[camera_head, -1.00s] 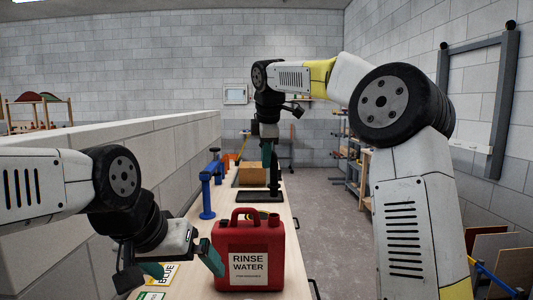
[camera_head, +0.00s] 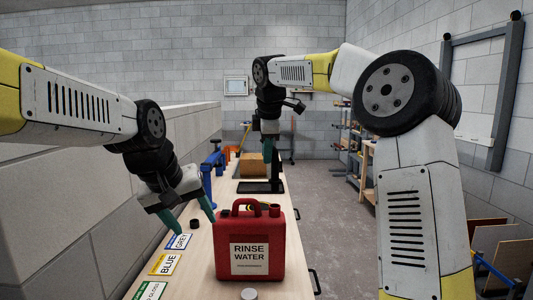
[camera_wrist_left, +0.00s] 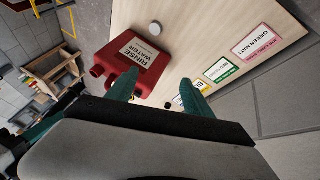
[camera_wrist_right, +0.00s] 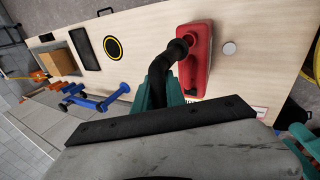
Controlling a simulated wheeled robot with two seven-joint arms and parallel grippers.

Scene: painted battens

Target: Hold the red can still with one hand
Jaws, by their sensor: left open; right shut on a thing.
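The red can (camera_head: 275,243), labelled RINSE WATER, stands upright on the bench; it shows in the left wrist view (camera_wrist_left: 151,65) and right wrist view (camera_wrist_right: 196,65). My left gripper (camera_head: 197,226) is open and empty, just left of the can; one fingertip overlaps the can in the left wrist view, and I cannot tell whether it touches. My right gripper (camera_head: 269,150) is farther back above the bench, shut on a dark curved, spout-like thing (camera_wrist_right: 162,70). Its end overlaps the can in the right wrist view, but contact is unclear.
A grey round cap (camera_head: 249,294) lies in front of the can. Label cards, including BLUE (camera_head: 165,265), lie along the left bench edge. A blue clamp (camera_head: 208,180) and cardboard box (camera_head: 252,166) stand farther back. A wall runs along the left.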

